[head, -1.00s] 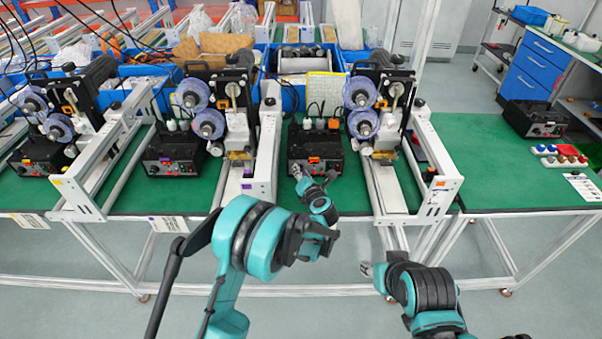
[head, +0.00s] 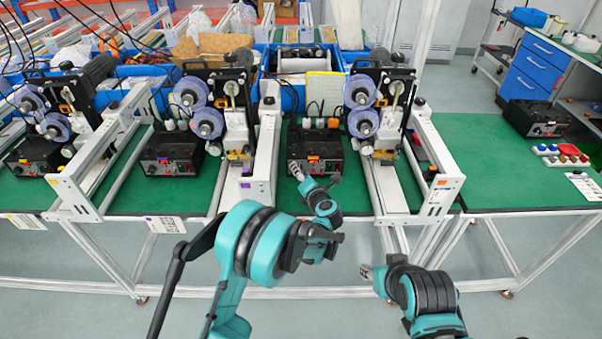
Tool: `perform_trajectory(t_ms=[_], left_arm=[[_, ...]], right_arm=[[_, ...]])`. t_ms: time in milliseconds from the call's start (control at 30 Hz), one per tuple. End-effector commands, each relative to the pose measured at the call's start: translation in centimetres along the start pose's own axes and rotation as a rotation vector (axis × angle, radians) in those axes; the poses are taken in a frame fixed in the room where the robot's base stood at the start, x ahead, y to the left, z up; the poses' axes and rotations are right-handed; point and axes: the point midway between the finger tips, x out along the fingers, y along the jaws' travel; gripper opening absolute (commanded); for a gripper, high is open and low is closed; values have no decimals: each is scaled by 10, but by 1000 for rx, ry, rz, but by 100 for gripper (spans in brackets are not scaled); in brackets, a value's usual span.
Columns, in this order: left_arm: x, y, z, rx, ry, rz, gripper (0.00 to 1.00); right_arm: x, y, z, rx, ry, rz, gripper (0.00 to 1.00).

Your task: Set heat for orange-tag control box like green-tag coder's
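The orange-tag control box (head: 328,143) is black and stands on the green table mat, in front of the middle-right coder. A small orange tag shows on its front face. My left gripper (head: 296,171) is at the lower left of that front face, by the knobs. Its fingers are too small to tell open from shut, and I cannot tell whether they touch a knob. My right gripper (head: 365,271) hangs in front of the table edge, away from the boxes. I cannot make out a green tag on any coder.
White rail frames (head: 262,160) separate the stations. A spare box (head: 535,120) and coloured buttons (head: 560,152) lie on the right mat, otherwise mostly clear.

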Motion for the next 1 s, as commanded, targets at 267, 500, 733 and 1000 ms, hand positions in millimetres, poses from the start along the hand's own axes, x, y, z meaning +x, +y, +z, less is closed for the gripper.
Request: perform_trajectory(t_ms=[267,500,733,1000], left_arm=[[-48,-1,1,1,-4,-3,45],[-96,-1,1,1,-2,-2,45],[-117,0,0,0,0,-1,45],[-118,0,0,0,0,0,45]], right_arm=[[0,0,0,0,0,0,40],[0,0,0,0,0,0,40],[0,0,0,0,0,0,40],[0,0,0,0,0,0,40]])
